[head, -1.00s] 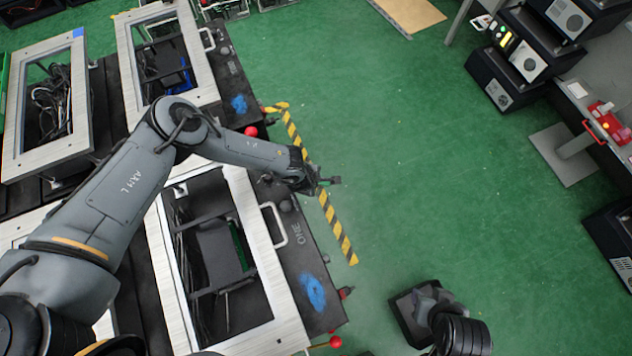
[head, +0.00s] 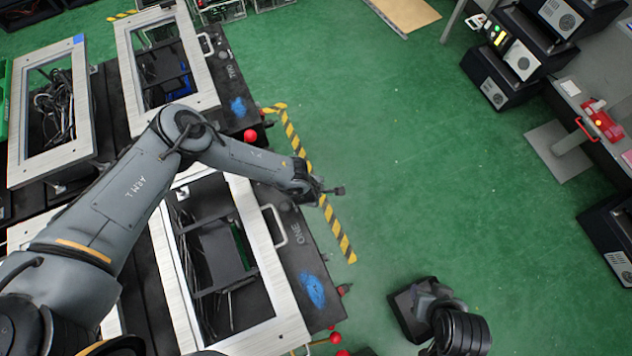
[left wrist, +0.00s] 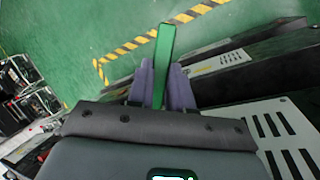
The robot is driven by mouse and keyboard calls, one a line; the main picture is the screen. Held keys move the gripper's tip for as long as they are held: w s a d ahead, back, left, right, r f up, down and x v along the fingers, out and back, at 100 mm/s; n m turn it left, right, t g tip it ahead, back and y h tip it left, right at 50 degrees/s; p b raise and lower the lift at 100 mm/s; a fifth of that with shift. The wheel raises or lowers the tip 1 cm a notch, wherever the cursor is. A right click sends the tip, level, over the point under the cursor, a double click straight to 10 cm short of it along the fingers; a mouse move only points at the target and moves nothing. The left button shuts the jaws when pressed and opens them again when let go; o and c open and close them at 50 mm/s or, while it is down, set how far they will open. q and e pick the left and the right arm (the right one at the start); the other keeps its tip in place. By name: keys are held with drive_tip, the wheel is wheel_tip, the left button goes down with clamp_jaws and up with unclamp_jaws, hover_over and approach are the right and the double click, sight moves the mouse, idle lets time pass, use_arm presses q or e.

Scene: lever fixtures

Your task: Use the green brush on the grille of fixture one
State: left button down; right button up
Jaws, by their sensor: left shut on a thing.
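Fixture one, marked ONE (head: 297,233), is a black unit with a pale metal frame in the head view. My left gripper (head: 328,190) is beside its right edge, near the striped floor tape. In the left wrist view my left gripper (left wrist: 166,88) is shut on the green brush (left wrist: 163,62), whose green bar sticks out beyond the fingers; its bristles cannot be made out. A pale plate with dark slots (left wrist: 288,138) shows at lower right there; I cannot tell if it is the grille. My right gripper (head: 425,300) is low in the head view, its jaws unclear.
Fixture two (head: 232,85) stands behind fixture one. Fixture one has a pale handle (head: 276,225) and red knobs (head: 336,338) at its lower right corner. Striped tape (head: 330,215) runs alongside. The green floor (head: 400,150) is clear in the middle. Black boxes (head: 490,80) stand at right.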

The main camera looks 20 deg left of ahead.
use_arm(q)
drive_tip(key=shift+r+p, duration=0.55)
drive_tip(key=shift+r, duration=0.15)
drive_tip(key=shift+w+a+f+b, duration=0.1)
drive_tip(key=shift+w+a+b, duration=0.3)
drive_tip(key=shift+w+a, duration=0.15)
drive_tip(key=shift+s+d+r+p, duration=0.3)
drive_tip(key=shift+r+p, duration=0.15)
drive_tip(key=shift+s+d+r+p, duration=0.25)
drive_tip(key=shift+r+p, duration=0.15)
